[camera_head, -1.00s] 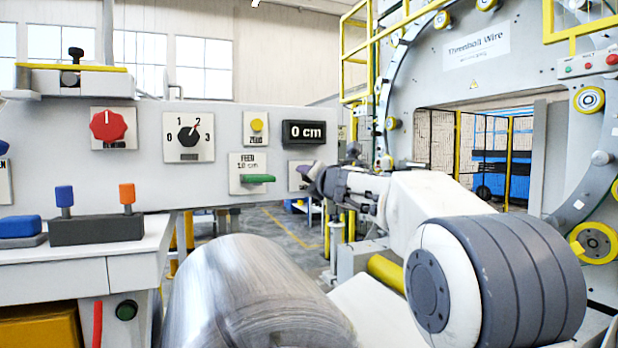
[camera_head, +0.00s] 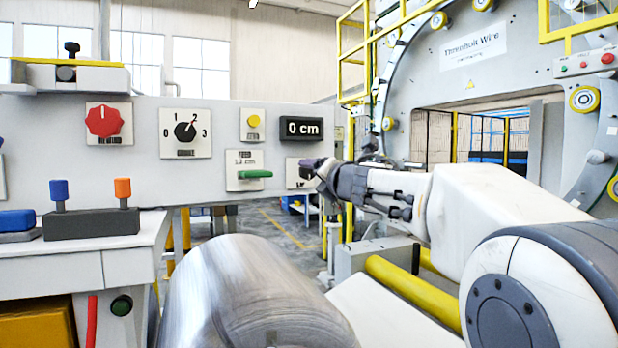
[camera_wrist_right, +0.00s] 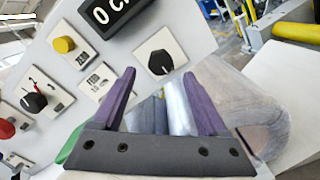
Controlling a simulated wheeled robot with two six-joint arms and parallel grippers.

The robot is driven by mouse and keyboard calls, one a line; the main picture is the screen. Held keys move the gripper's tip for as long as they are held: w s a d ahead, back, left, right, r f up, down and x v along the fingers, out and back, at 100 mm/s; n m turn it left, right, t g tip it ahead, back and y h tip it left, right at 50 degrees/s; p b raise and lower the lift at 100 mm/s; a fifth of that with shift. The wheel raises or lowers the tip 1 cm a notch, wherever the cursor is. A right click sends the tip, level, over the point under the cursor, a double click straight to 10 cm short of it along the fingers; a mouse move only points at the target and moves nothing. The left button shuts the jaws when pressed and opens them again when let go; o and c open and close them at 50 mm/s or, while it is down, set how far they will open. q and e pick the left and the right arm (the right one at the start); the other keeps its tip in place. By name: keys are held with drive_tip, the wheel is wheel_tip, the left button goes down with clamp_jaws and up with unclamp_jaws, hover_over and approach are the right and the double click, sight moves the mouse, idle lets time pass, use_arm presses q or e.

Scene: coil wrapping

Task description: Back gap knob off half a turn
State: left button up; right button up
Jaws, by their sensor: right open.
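A black round knob (camera_wrist_right: 160,62) with a pale pointer sits on a white square plate (camera_wrist_right: 158,55) at the right end of the control panel. In the head view my right gripper (camera_head: 318,170) covers most of that plate, and I cannot read its label. In the right wrist view the right gripper's purple fingers (camera_wrist_right: 159,76) are open and apart, with the knob beyond and between their tips; I see no contact. No label that reads as gap is clear to me. My left gripper is not in view.
The panel (camera_head: 350,125) also carries a black 0–3 dial (camera_head: 185,131), a red knob (camera_head: 104,120), a yellow button (camera_head: 254,121), a green lever (camera_head: 255,174) and a 0 cm display (camera_head: 301,129). A shiny coil (camera_head: 245,295) lies in front, below the panel.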

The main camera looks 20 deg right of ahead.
drive_tip(key=shift+s, duration=1.75)
drive_tip(key=shift+a, duration=0.1)
drive_tip(key=s+a+f+m+g, duration=0.25)
drive_tip(key=a+f+m, duration=0.25)
drive_tip(key=f, duration=0.3)
drive_tip(key=s+a+f+m+g+p, duration=0.1)
drive_tip(key=s+a+f+m+g, duration=0.15)
drive_tip(key=a+f+m, duration=0.35)
drive_tip(key=s+a+f+m+g, duration=0.2)
drive_tip(key=s+a+f+m, duration=0.15)
drive_tip(key=f, duration=0.55)
drive_tip(key=s+a+f+m+g, duration=0.2)
drive_tip(key=s+f, duration=0.3)
drive_tip(key=s, duration=0.4)
drive_tip(key=s+a+f+m+g, duration=0.2)
drive_tip(key=s+f+g, duration=0.3)
drive_tip(key=s, duration=0.4)
drive_tip(key=s+a+f+m+g+y, duration=0.1)
drive_tip(key=s+a+f+m+g, duration=0.1)
drive_tip(key=s+f, duration=0.4)
drive_tip(key=s+a+g, duration=0.1)
drive_tip(key=s+g, duration=0.1)
drive_tip(key=s, duration=0.1)
drive_tip(key=shift+s+f+p, duration=0.15)
drive_tip(key=shift+f+p, duration=0.1)
drive_tip(key=shift+p, duration=0.15)
